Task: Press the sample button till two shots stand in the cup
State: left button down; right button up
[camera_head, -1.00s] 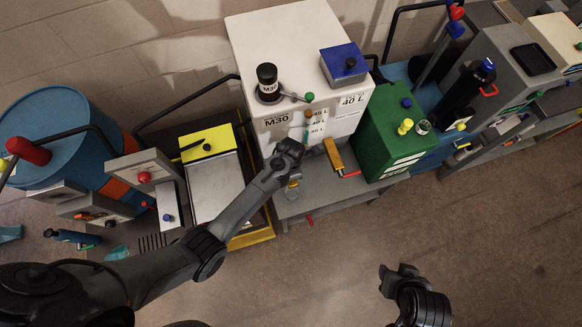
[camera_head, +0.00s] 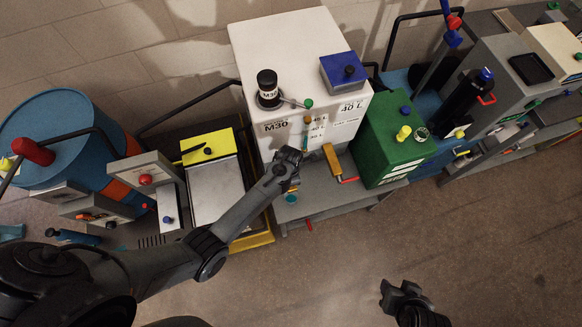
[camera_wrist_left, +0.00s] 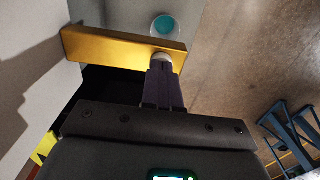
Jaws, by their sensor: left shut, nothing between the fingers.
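The white tank marked M30 (camera_head: 290,85) stands at the back wall. A pale round button (camera_wrist_left: 162,60) sits on that block's near face. My left gripper (camera_head: 289,158) is shut and empty; its fingertips (camera_wrist_left: 162,72) are at the button, seemingly touching it. A cup (camera_head: 291,199) with teal liquid stands below, also seen beyond the block in the wrist view (camera_wrist_left: 165,26). Its fill level is unclear. My right gripper (camera_head: 398,290) is over the floor, its jaws unclear.
A green box (camera_head: 393,142) stands right of the tank. A yellow-edged tray unit (camera_head: 215,190) and a blue drum (camera_head: 60,130) stand left. A red lever (camera_head: 348,180) is by the block's outer end. The floor in front (camera_head: 330,260) is clear.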

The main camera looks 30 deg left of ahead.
pick_arm(q)
notch_tip(320, 180, up, 5)
jog(key=p, duration=0.5)
jog(key=shift+f, duration=0.2)
notch_tip(320, 180, up, 10)
jog(key=shift+f+p, duration=0.25)
jog(key=shift+p, duration=0.05)
pick_arm(e)
notch_tip(320, 180, up, 6)
jog(key=shift+f, duration=0.2)
pick_arm(q)
jog(key=shift+s, duration=0.1)
pick_arm(e)
jog(key=shift+d, duration=0.2)
